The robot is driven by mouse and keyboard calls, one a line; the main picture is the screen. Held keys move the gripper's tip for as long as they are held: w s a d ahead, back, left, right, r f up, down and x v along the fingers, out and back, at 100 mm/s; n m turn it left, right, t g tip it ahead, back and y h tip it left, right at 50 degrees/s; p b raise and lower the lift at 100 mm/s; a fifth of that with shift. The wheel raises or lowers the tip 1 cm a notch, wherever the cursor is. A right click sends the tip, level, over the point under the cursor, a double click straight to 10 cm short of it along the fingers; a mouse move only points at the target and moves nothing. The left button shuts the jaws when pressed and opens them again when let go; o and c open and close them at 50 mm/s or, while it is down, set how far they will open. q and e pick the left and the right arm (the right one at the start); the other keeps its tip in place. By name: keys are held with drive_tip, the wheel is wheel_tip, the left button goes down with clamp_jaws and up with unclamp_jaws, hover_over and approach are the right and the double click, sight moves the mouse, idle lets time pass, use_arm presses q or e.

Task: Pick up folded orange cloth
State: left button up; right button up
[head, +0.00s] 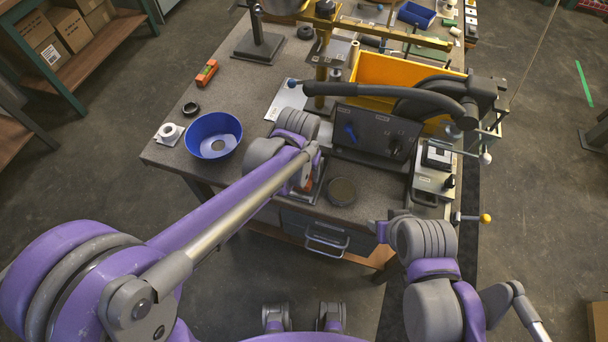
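I cannot make out a folded orange cloth for certain. A small orange patch (306,177) shows beside the end of my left arm, mostly hidden by it, and I cannot tell what it is.
A blue bowl (214,136) and a white fitting (169,133) sit at the table's left front. A dark control box (372,136) and a yellow bin (390,72) stand centre right. A yellow-knobbed lever (485,218) juts past the right edge. A round dark disc (342,191) lies at the front.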

sight(304, 175)
use_arm(q)
drive_tip(key=shift+r, duration=0.1)
wheel_tip(304, 175, up, 10)
drive_tip(key=shift+p, duration=0.35)
drive_tip(key=o, duration=0.7)
drive_tip(key=shift+c, duration=0.2)
drive_tip(key=c, duration=0.5)
